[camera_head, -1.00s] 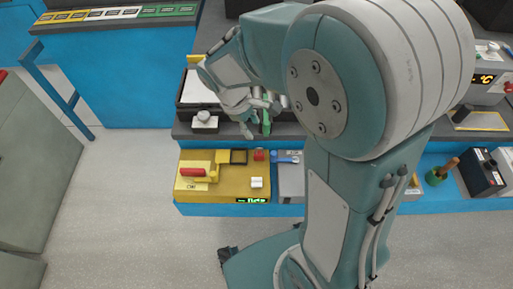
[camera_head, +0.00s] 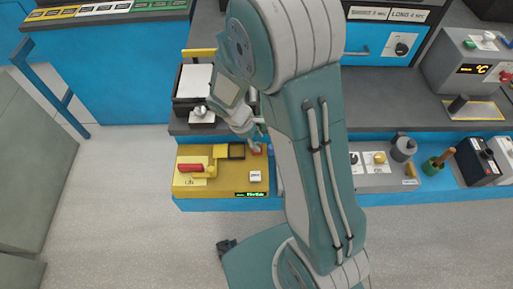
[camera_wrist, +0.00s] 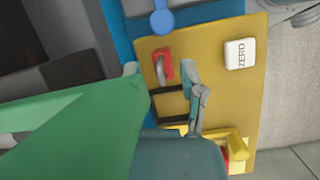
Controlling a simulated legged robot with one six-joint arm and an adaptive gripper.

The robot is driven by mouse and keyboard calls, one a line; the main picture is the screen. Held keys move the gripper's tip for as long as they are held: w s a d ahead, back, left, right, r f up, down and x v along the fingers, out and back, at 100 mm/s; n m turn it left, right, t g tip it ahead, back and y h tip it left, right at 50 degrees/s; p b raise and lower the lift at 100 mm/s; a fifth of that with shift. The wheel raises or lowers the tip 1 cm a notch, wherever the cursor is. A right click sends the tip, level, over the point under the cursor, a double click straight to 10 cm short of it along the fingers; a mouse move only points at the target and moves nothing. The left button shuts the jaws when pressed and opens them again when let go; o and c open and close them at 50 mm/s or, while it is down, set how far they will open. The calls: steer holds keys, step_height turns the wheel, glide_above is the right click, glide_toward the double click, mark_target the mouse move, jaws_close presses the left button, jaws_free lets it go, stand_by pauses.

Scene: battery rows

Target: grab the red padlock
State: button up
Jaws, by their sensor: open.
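The red padlock (camera_wrist: 164,63), with a grey shackle, lies on the yellow panel (camera_wrist: 220,95) in the wrist view. My gripper (camera_wrist: 160,71) is open, with one fingertip left of the padlock and the other close to its right side. The padlock shows between the fingertips, and I cannot tell whether either touches it. In the head view my gripper (camera_head: 254,145) is over the back right of the yellow panel and mostly hides the padlock.
A white ZERO button (camera_wrist: 240,54) is right of the padlock. A blue round-ended part (camera_wrist: 161,20) is just above it. A red-handled yellow lever (camera_head: 191,168) stands on the panel's left. A large green shape (camera_wrist: 85,125) blocks the wrist view's lower left.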

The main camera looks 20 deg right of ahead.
steer(key=shift+x, duration=0.95)
jaws_close()
